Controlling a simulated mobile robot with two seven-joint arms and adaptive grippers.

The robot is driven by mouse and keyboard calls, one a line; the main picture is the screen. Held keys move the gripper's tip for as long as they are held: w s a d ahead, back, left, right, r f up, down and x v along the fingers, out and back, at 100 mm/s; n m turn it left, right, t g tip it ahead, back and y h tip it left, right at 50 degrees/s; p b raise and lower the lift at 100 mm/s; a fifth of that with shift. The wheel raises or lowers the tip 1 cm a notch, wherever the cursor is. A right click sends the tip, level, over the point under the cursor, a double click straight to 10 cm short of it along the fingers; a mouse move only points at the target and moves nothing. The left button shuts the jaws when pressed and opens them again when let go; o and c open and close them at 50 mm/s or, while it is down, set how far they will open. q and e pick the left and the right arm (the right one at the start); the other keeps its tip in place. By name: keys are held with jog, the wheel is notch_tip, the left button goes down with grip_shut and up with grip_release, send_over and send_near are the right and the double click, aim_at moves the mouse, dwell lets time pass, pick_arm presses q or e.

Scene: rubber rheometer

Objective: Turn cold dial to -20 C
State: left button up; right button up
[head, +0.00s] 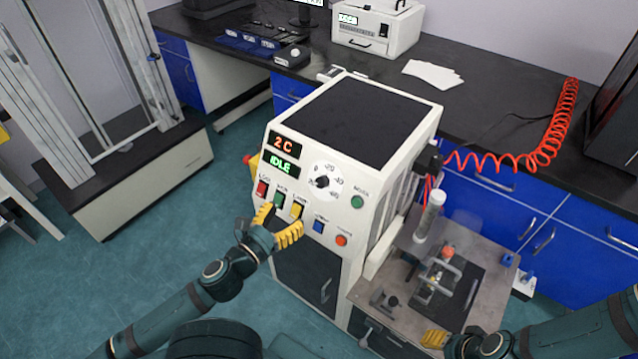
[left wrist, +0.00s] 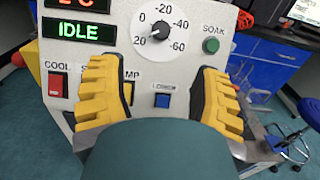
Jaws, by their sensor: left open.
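The cold dial (head: 322,182) is a black knob on a round white scale on the front panel of a white machine. In the left wrist view the dial (left wrist: 160,30) shows marks 20, 0, -20, -40 and -60, with -20 at the top. The knob seems turned toward the lower left, near 20, but its pointer is small. The red display (head: 283,145) reads 2 C and the green one (head: 282,166) reads IDLE. My left gripper (head: 279,223) is open and empty, in front of the panel below the dial. My right gripper (head: 436,339) shows only partly, at lower right.
Panel buttons surround the dial: red COOL (left wrist: 58,86), yellow (head: 297,210), blue (left wrist: 162,101) and green SOAK (left wrist: 211,46). A steel-topped bench (head: 405,268) with a fixture stands right of the machine. A black counter (head: 500,90) runs behind.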

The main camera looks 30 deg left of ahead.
aim_at(319, 184)
pick_arm(q)
jog(key=w, duration=0.9)
jog(key=w+d+b, duration=0.1)
jog(key=w, duration=0.3)
jog(key=shift+w+d, duration=0.1)
jog(key=shift+w, duration=0.1)
grip_shut()
